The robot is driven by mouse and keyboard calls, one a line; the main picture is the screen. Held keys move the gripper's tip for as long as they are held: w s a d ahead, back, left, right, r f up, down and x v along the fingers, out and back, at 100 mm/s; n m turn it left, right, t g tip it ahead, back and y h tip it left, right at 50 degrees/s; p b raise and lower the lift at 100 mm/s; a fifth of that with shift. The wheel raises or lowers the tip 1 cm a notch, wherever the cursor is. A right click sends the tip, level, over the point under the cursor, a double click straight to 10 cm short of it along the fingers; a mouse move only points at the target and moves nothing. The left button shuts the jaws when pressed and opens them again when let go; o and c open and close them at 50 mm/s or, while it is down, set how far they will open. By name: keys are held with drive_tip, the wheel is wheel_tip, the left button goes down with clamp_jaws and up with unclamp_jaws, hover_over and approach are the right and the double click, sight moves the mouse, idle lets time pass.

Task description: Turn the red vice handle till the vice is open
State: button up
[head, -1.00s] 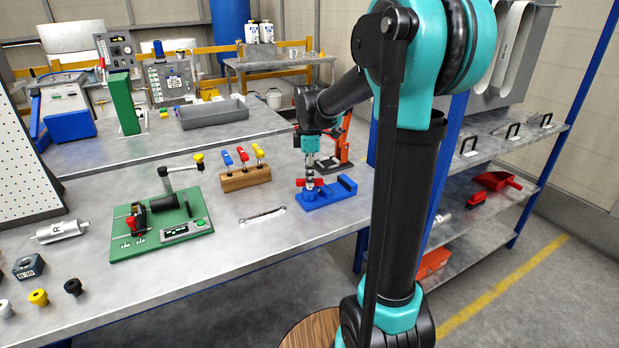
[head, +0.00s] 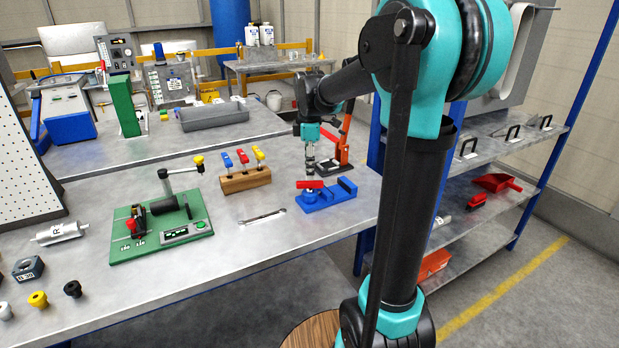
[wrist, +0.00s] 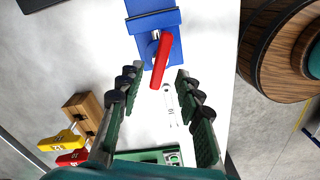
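The blue vice (head: 328,197) sits on the bench near its right end. Its red handle (head: 310,184) is at the vice's left end, and in the wrist view the handle (wrist: 161,61) lies slightly tilted from the vice's axis. My gripper (head: 310,172) is just above the handle, pointing down. In the wrist view my gripper (wrist: 157,76) is open, its fingers apart on either side of the handle's free end, with gaps visible on both sides. The vice body (wrist: 152,22) shows only partly at the top of that view, so the jaw gap is cut off there.
A wooden block with coloured-handled tools (head: 246,179) stands left of the vice. A wrench (head: 262,217) lies in front of it. A green board with a lever device (head: 162,226) is farther left. A red-orange stand (head: 338,155) is close behind the vice.

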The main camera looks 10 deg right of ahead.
sight(309, 182)
wheel_tip(309, 182, up, 8)
drive_tip(key=shift+f, duration=0.1)
idle(0.4)
